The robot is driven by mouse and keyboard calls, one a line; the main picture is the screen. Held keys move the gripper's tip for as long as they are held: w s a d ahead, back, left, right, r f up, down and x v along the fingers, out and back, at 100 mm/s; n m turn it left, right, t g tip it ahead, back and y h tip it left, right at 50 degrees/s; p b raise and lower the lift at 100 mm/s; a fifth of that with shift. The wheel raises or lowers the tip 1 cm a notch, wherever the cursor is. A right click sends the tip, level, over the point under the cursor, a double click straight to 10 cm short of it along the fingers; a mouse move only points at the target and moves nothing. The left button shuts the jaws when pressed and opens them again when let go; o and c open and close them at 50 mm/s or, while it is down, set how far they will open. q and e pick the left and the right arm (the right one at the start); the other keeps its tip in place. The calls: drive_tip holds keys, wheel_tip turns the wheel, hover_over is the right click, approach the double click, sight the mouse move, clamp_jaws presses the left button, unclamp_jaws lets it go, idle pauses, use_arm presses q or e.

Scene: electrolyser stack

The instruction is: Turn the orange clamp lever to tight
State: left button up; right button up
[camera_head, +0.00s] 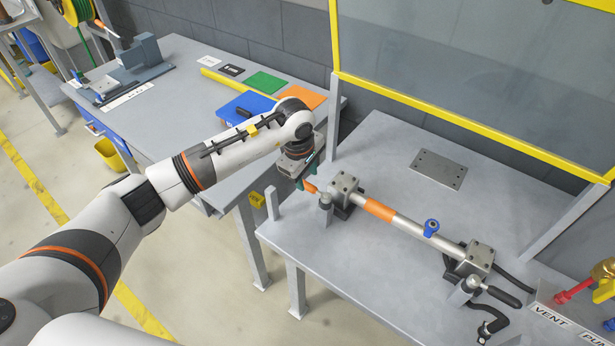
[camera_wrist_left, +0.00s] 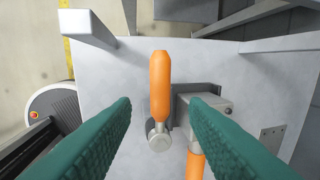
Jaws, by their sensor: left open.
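The orange clamp lever (camera_head: 310,187) sits at the left clamp block (camera_head: 345,186) on the grey table. In the left wrist view its orange handle (camera_wrist_left: 160,80) points up in the picture from a round metal pivot (camera_wrist_left: 158,138). My left gripper (camera_head: 303,178) is over the lever and partly hides it in the head view. In the wrist view its two green fingers (camera_wrist_left: 160,122) are open, with the lever between them and a gap on both sides. A metal tube with an orange band (camera_head: 380,209) runs from the clamp block to the right. My right gripper is not in view.
A second clamp block (camera_head: 475,258) with a black-handled lever (camera_head: 503,296) holds the tube's right end. A blue fitting (camera_head: 431,227) sits on the tube. A yellow-framed clear screen (camera_head: 470,130) stands behind. Red and yellow valves (camera_head: 577,291) are at right.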

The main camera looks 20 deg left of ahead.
sight(308, 185)
use_arm(q)
drive_tip(key=shift+w+d+f+p, duration=0.1)
drive_tip(key=shift+w+f+p, duration=0.05)
drive_tip(key=shift+f, duration=0.7)
drive_tip(key=shift+w+d+f+p, duration=0.1)
drive_tip(key=shift+w+f+p, duration=0.05)
drive_tip(key=shift+f, duration=0.65)
clamp_jaws()
